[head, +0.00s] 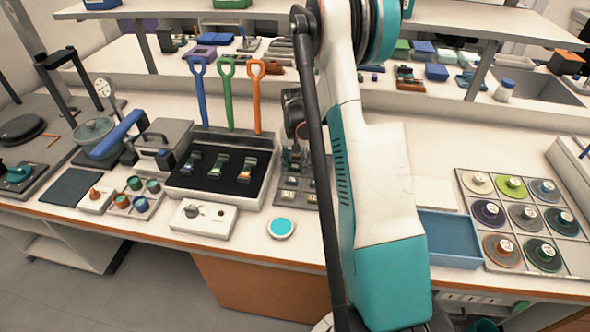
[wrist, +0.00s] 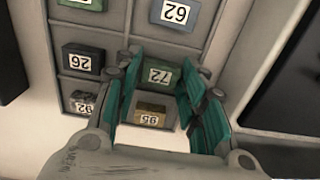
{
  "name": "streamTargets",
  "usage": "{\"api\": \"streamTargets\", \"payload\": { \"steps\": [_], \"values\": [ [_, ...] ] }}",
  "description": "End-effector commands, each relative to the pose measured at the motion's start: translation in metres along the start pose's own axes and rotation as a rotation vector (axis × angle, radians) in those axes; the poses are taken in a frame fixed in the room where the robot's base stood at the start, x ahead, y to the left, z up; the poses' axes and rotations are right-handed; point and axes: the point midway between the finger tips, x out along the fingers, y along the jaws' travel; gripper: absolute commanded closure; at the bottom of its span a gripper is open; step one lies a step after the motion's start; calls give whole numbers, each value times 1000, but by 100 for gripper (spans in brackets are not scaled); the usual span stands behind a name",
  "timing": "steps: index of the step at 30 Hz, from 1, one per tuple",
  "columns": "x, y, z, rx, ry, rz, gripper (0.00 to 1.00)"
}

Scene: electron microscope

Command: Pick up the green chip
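A green block (wrist: 160,76) with an upside-down white label, seemingly 72, sits in a compartment of a grey tray (wrist: 108,20) in the wrist view. My gripper (wrist: 162,72) is open, its teal fingers on either side of this block. I cannot tell whether they touch it or how high they are. Another green block (wrist: 85,3) is cut off at the top left. In the head view, the small grey tray (head: 285,203) is partly behind my arm, and my fingertips cannot be made out. A small green-marked piece (head: 218,166) lies in a black-lined box (head: 205,187).
Upright coloured tools (head: 228,95) stand behind the black-lined box. A white control box (head: 203,218) and round teal-topped disc (head: 281,228) are in front.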

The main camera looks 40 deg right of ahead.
Motion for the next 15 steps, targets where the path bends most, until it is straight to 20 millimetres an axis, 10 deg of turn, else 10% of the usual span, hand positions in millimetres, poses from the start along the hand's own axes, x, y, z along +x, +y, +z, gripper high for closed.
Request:
{"api": "streamTargets", "payload": {
  "steps": [4, 15],
  "values": [
    [0, 0, 0, 0, 0, 0, 91],
    [-2, 0, 0, 0, 0, 0, 91]
  ]
}}
